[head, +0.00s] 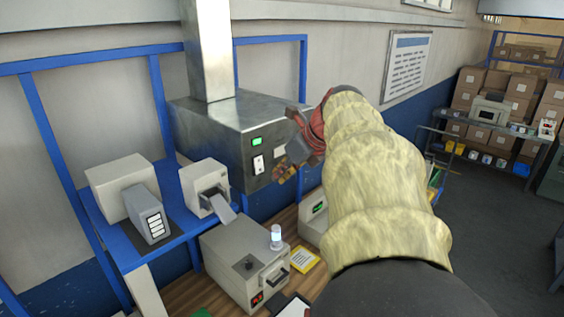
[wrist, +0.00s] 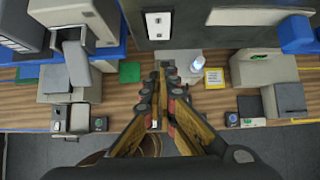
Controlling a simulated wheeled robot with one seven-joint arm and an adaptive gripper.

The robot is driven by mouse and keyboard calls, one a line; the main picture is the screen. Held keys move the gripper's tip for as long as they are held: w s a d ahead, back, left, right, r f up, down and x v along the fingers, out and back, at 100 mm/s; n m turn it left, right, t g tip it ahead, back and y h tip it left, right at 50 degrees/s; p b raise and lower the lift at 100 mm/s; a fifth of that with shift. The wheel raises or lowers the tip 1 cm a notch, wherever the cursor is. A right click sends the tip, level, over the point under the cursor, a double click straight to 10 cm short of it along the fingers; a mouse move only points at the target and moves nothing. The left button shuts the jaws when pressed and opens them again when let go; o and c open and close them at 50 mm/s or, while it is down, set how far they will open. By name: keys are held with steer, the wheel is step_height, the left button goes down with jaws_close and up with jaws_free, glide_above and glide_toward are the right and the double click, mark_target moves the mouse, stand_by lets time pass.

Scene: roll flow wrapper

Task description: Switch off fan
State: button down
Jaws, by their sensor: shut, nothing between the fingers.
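A metal hood (head: 215,120) with a square duct rising from it stands against the wall; I take it to be the fan unit. Its front carries a lit green indicator (head: 256,142) and, just below, a white switch plate (head: 258,165) with dark marks. The switch plate also shows at the top middle of the wrist view (wrist: 158,25).
A blue shelf (head: 125,240) with a label printer (head: 206,186) stands left. Stacked cartons (head: 520,85) are far right.

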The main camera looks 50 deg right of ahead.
mark_target(260, 173)
steer(key=w, duration=0.2)
steer(key=w+p, duration=0.1)
steer(key=w, duration=0.1)
steer(key=shift+d+f, duration=0.2)
steer(key=shift+d, duration=0.05)
steer(key=shift+w+f, duration=0.2)
steer(key=shift+w, duration=0.1)
steer(key=shift+r+p, duration=0.9)
steer(key=shift+p, duration=0.15)
steer(key=shift+s+f, duration=0.1)
